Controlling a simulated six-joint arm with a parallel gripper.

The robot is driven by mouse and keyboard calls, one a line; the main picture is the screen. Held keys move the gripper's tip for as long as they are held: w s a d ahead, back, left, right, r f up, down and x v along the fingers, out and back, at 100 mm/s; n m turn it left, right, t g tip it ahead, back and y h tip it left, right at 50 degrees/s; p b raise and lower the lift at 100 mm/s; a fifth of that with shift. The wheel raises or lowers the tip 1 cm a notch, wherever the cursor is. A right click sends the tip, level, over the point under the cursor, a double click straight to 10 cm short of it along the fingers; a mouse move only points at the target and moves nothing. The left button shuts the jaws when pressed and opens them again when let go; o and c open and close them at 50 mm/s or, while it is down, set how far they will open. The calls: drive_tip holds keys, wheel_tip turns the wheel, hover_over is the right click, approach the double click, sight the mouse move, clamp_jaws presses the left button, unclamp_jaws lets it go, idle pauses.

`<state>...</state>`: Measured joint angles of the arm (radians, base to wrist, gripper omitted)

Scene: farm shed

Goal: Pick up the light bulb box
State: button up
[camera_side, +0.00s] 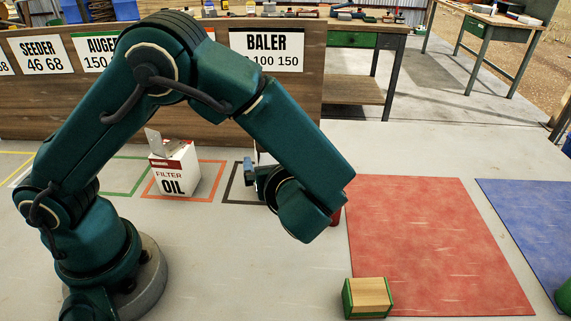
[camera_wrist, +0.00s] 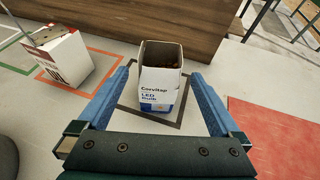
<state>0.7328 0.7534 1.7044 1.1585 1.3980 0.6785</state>
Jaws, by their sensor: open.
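The light bulb box (camera_wrist: 160,84) is white and blue with "LED Bulb" lettering and an open top, dark inside. It stands upright inside a black-outlined square on the floor. My gripper (camera_wrist: 160,79) is open, with one blue finger to each side of the box in the wrist view and nothing held. Gaps show between the fingers and the box. In the side view my gripper (camera_side: 252,172) is low over the black square, and my arm hides most of the box.
A white oil filter box (camera_side: 176,170) with raised flaps stands on an orange-outlined square to the left. A wooden board (camera_side: 290,100) with signs runs behind. A red mat (camera_side: 430,240) and a small green-edged wooden block (camera_side: 368,297) lie to the right.

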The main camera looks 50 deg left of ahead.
drive_tip(key=shift+f+x, duration=0.15)
drive_tip(key=shift+x, duration=1.2)
drive_tip(key=shift+f+x, duration=0.15)
drive_tip(key=shift+x, duration=1.2)
drive_tip(key=shift+d, duration=0.1)
drive_tip(key=c, duration=1.2)
drive_tip(key=shift+c, duration=0.2)
drive_tip(key=shift+r, duration=0.15)
